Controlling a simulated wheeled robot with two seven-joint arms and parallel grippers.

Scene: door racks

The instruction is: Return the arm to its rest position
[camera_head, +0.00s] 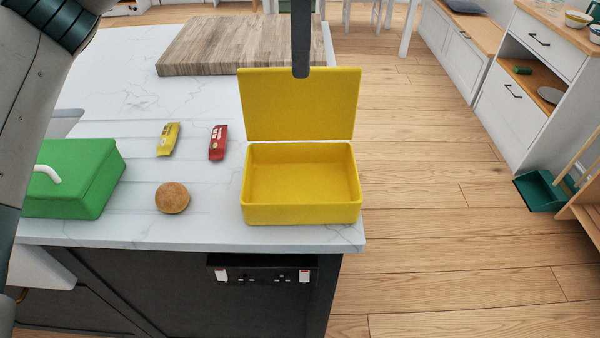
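My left arm comes in along the left edge, and part of it runs out of the top of the picture. A dark bar with a rounded end hangs from the top edge in front of the yellow lid; it looks like a fingertip of my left gripper (301,45). The rest of that gripper is out of frame, so I cannot tell whether it is open or shut. Nothing shows held at its tip. My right gripper is not in view.
An open, empty yellow box (302,214) stands near the counter's (205,232) right corner. Left of it are a bun (172,198), a red packet (218,142), a yellow packet (168,138) and a green box (92,180). A wooden board (230,45) lies behind.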

